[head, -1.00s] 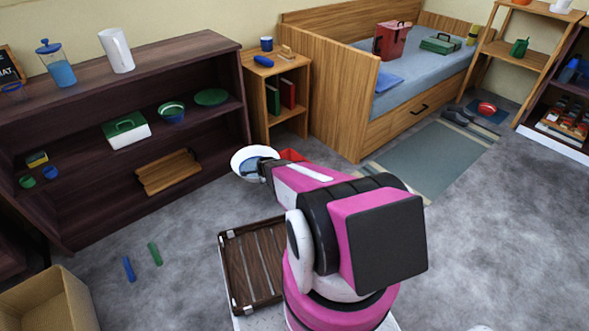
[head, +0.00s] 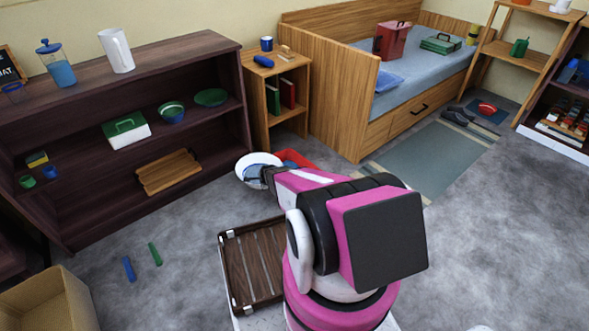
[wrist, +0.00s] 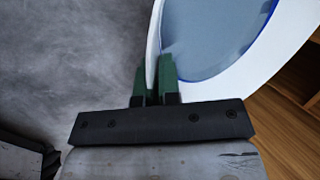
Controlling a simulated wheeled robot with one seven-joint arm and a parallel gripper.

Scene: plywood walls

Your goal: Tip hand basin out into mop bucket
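The hand basin (head: 244,172) is white outside with a blue-grey inside. In the head view it is held off the floor in front of the shelf's right end. My gripper (head: 268,175) is shut on its rim. In the wrist view the green fingertips of my gripper (wrist: 156,78) pinch the white rim of the basin (wrist: 297,55). I cannot tell whether the blue-grey surface inside is water. A red container (head: 299,157), probably the mop bucket, shows just behind my arm, right of the basin; my arm and the basin hide most of it.
A dark shelf unit (head: 215,128) stands at left with dishes on it. A wooden nightstand (head: 260,78) and a bed (head: 340,110) are behind. Two small sticks, blue (head: 129,268) and green (head: 155,254), lie on the floor near a cardboard box (head: 60,300).

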